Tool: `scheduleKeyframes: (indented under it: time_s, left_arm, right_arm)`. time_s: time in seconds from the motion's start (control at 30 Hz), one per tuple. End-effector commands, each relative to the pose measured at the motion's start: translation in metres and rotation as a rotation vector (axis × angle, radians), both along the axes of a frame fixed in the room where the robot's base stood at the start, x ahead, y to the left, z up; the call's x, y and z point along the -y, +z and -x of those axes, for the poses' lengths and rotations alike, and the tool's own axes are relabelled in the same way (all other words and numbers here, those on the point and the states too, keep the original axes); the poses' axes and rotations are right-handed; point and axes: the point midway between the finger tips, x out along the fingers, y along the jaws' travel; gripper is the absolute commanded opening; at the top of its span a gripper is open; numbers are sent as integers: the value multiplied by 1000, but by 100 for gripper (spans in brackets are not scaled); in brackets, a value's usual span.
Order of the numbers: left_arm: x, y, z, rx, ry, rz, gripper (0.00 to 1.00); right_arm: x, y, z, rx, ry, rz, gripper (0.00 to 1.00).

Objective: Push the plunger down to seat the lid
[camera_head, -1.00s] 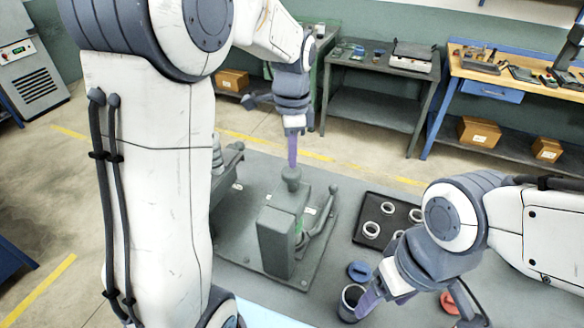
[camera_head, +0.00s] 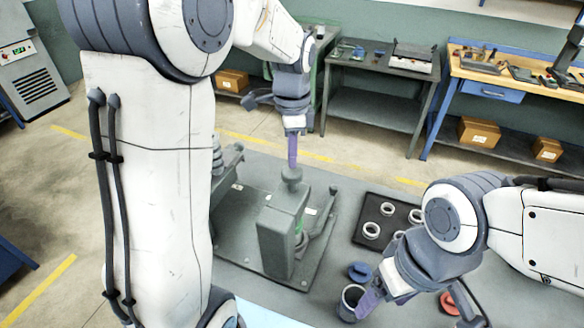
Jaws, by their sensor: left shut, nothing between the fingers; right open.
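The grinder (camera_head: 281,232) is a grey machine on a grey baseplate in the middle of the table. Its plunger, a rounded grey knob (camera_head: 291,175), stands on top. My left gripper (camera_head: 292,166) is shut and points straight down, its purple fingertips at the top of the knob; I cannot tell whether they press on it. The lid is not clearly visible inside the machine. My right gripper (camera_head: 368,302) is open, with a finger at a dark grey cup (camera_head: 350,299) near the front.
A black tray (camera_head: 392,243) with several white rings lies right of the machine. A blue disc (camera_head: 360,271) and a red ring (camera_head: 449,303) lie near my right gripper. A lever (camera_head: 322,225) stands at the machine's right. My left arm hides the table's left part.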

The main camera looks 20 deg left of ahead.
Motion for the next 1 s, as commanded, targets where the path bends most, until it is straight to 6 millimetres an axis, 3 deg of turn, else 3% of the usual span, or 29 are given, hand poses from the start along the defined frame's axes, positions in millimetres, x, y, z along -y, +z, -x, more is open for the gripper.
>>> scheduleKeyframes:
  time_s: [0.57, 1.0]
  left_arm:
    - [0, -1, 0, 0, 0, 0, 0]
    - [0, -14, 0, 0, 0, 0, 0]
  right_arm:
    - [0, -1, 0, 0, 0, 0, 72]
    - [0, -10, 0, 0, 0, 0, 72]
